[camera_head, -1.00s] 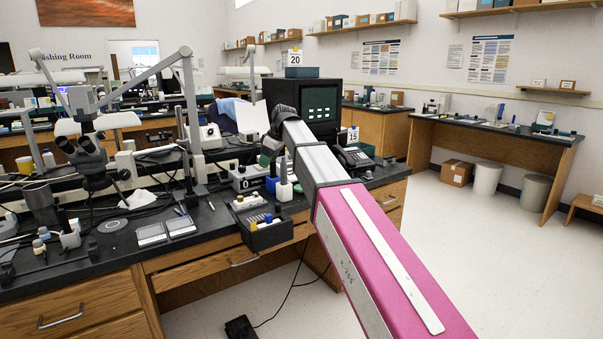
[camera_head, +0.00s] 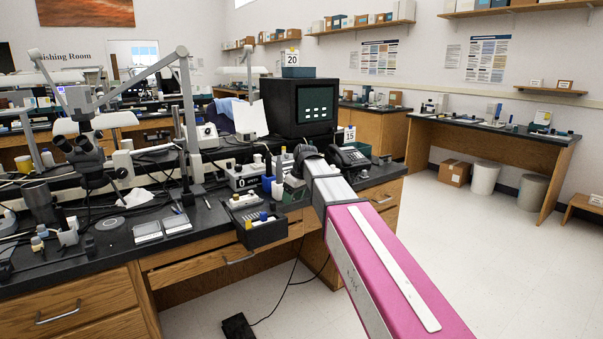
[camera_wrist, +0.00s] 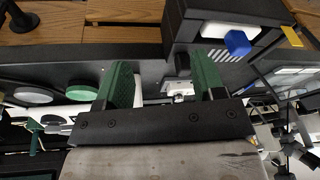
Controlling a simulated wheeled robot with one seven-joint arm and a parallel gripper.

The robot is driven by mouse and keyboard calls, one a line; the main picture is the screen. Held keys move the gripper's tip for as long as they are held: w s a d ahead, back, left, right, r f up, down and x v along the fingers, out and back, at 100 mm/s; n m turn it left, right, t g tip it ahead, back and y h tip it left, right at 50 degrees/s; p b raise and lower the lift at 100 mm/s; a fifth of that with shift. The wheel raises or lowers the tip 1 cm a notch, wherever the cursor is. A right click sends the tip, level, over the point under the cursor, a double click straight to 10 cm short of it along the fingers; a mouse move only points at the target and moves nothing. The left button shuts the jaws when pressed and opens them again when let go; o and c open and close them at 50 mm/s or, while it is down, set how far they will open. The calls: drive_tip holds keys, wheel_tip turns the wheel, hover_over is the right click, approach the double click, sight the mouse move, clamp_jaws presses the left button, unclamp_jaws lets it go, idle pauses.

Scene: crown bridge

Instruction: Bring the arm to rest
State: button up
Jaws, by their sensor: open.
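My gripper (camera_wrist: 162,85) shows in the wrist view with its two green fingers apart and nothing between them. Past the fingers are the dark bench top and the wooden drawer fronts. In the head view my pink and grey arm reaches from the lower right toward the bench (camera_head: 105,250). Its dark far end is near the bench's right part, in front of the black monitor (camera_head: 283,107). The gripper's fingers cannot be made out in the head view.
A microscope (camera_head: 85,158) stands at left. The floor (camera_head: 435,225) at right is clear.

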drive_tip(key=s+d+f+m+h, duration=0.1)
drive_tip(key=s+d+f+m, duration=0.4)
drive_tip(key=s+d+f, duration=0.6)
drive_tip(key=s+d+f+m+g+h, duration=0.1)
drive_tip(key=s+d+f+m, duration=0.4)
drive_tip(key=s+d+f, duration=0.6)
wheel_tip(320, 180, down, 5)
drive_tip(key=shift+s+f+m+h, duration=0.1)
drive_tip(key=shift+s+m+h, duration=0.2)
drive_tip(key=shift+h, duration=0.3)
